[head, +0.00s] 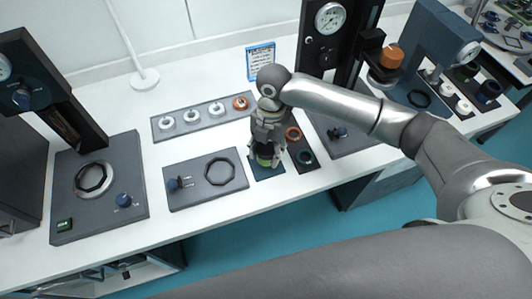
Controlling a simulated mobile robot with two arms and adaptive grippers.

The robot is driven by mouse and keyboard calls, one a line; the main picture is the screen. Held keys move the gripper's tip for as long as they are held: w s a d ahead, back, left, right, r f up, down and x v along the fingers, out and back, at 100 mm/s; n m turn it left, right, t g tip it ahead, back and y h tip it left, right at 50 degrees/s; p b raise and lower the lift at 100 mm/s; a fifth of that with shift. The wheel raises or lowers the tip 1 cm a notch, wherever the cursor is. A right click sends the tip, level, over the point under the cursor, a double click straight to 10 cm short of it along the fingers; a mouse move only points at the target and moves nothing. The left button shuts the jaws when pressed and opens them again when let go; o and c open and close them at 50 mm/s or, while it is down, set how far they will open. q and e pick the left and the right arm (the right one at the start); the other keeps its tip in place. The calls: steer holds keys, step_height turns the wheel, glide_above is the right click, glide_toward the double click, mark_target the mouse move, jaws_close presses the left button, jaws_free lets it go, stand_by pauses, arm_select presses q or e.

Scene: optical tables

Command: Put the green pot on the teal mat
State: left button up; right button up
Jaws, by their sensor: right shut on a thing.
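The green pot (264,161) is small and dark with a green band, and my right gripper hides much of it. My right gripper (266,152) points down and is shut on the pot. The teal mat (268,176) is a small dark blue-green square near the table's front edge. The pot is over the mat in the picture. I cannot tell whether its base touches the mat. My left gripper is not in view.
Just right of the mat is a dark panel (308,165) with orange and teal rings. Left is a grey plate (205,192) with a knob and black ring. Behind is a strip of several round pieces (178,129). A gauge column (322,50) rises behind.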

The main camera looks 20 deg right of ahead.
mark_target(269, 144)
step_height(269, 144, down, 2)
steer(key=shift+p, duration=0.35)
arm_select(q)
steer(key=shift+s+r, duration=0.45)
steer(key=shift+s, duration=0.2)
arm_select(e)
steer(key=shift+a+f, duration=0.1)
steer(key=shift+f, duration=0.15)
steer(key=o, duration=1.1)
arm_select(q)
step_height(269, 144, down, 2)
steer(key=b, duration=0.2)
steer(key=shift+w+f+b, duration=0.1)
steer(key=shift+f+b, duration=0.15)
steer(key=shift+b, duration=0.1)
arm_select(e)
steer(key=r, duration=0.8)
steer(key=w+d+r, duration=0.1)
steer(key=r, duration=0.3)
steer(key=shift+w+d, duration=0.1)
